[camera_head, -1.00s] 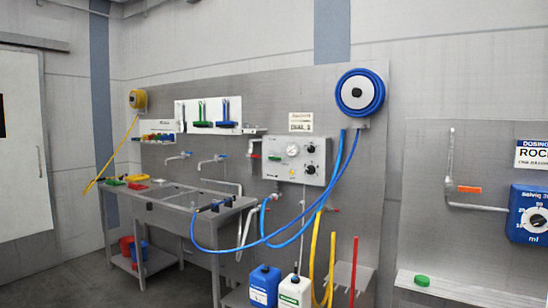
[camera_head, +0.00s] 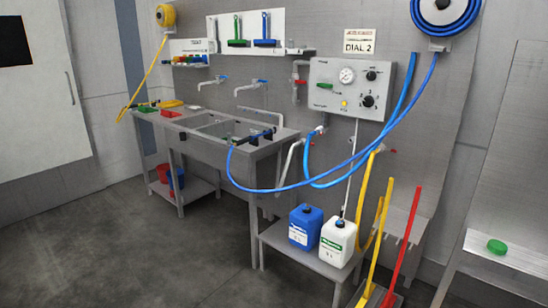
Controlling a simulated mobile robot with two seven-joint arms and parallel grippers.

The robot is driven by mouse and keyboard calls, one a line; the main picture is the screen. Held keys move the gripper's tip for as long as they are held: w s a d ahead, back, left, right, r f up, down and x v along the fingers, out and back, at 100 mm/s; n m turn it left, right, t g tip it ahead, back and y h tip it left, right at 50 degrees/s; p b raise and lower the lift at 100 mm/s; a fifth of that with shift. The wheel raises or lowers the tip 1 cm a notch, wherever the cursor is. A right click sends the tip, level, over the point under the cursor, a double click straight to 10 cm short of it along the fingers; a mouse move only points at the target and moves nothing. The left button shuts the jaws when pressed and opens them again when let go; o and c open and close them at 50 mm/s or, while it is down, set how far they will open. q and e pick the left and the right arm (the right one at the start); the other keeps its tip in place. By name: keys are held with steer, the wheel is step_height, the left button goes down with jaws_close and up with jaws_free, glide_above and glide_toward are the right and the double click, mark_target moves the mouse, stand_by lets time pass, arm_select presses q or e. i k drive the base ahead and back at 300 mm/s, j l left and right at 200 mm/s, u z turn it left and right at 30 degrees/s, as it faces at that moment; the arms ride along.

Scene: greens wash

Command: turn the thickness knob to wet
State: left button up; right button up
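A grey control panel (camera_head: 322,72) is fixed to the metal wall, right of the sink. It carries a round white gauge (camera_head: 347,75), an upper black knob (camera_head: 371,76) and a lower black knob (camera_head: 368,101) with pale marks around it. A green lever or switch (camera_head: 324,86) and a small yellow light (camera_head: 344,104) are also on its face. The labels are too small to read, so I cannot tell which knob is the thickness knob or where either points. Neither of my grippers is in view.
A blue hose (camera_head: 408,105) hangs from its reel and loops below the panel to the sink (camera_head: 215,127). A blue canister (camera_head: 306,226) and a white canister (camera_head: 338,243) stand on a low shelf. Yellow and red handles rise at right. Floor at front left is clear.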

mark_target(371, 76)
steer(key=i+u, duration=0.1)
steer(key=i, duration=1.3)
steer(key=i+u, duration=0.1)
steer(key=i, duration=0.55)
steer(key=i+l+u, duration=0.15)
steer(key=i, duration=0.55)
steer(key=i+l+z, duration=0.1)
steer(key=i+z, duration=0.75)
steer(key=i+j+z, duration=0.15)
steer(key=i+z, duration=0.25)
steer(key=k, duration=0.1)
